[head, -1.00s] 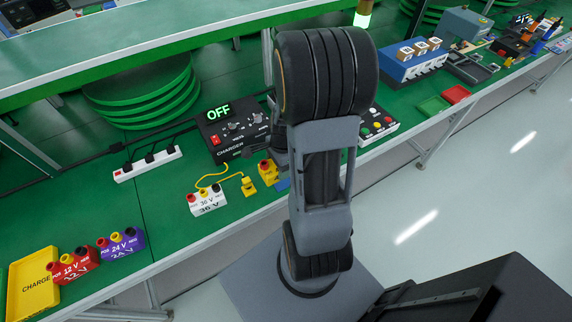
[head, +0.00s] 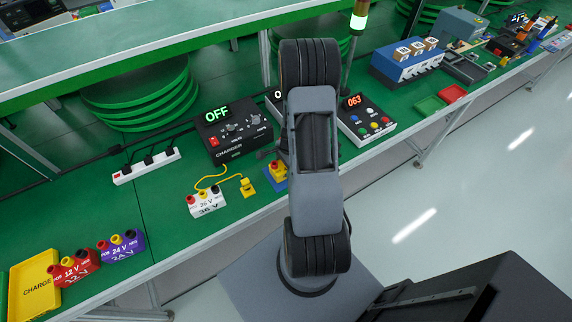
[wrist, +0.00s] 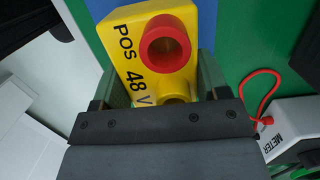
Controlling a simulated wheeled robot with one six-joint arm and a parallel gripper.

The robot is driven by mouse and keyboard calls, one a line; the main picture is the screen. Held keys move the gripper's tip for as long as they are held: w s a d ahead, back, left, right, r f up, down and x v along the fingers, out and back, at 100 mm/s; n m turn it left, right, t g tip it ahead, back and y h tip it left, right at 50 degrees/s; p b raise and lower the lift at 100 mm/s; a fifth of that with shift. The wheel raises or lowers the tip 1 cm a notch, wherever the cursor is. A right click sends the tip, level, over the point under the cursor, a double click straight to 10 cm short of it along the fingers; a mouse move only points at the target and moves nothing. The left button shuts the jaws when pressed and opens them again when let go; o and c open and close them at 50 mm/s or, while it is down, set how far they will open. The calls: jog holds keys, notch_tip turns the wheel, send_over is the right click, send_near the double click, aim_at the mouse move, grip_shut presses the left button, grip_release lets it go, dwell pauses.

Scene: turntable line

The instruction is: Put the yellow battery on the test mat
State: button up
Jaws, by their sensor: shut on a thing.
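The yellow battery (wrist: 150,50), marked 48 V with a red terminal, is between the fingers of my gripper (wrist: 158,85) in the wrist view. My gripper is shut on it. In the head view the battery (head: 279,169) shows just left of my arm, which hides part of it and most of my gripper. A blue mat (head: 269,184) lies under and around the battery there, and blue (wrist: 207,22) also shows beside the battery in the wrist view. I cannot tell whether the battery touches the mat.
A white 36 V battery (head: 207,204) and a yellow connector (head: 248,187) on a cable lie left of the mat. The charger (head: 233,132) reading OFF stands behind. Red (head: 74,269) and purple (head: 121,244) batteries and a yellow CHARGE tray (head: 35,284) are far left.

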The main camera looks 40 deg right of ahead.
jog(key=shift+f, duration=0.25)
jog(key=shift+f, duration=0.15)
jog(key=o, duration=1.3)
notch_tip(320, 180, up, 12)
jog(key=d, duration=0.2)
jog(key=s+a+r+n+t, duration=0.1)
jog(key=s+a+r+n, duration=0.1)
jog(key=a+r+n, duration=0.4)
jog(key=s+a+r+n+t+h, duration=0.1)
jog(key=s+a+r+n, duration=0.1)
jog(key=a+r+n, duration=0.4)
jog(key=s+a+r+n+t, duration=0.2)
jog(key=a+r+n, duration=0.4)
jog(key=a+n, duration=0.1)
jog(key=shift+s+a+r+n+h+b, duration=0.15)
jog(key=shift+s+a+n+h+b, duration=0.15)
jog(key=shift+s+a+h, duration=0.15)
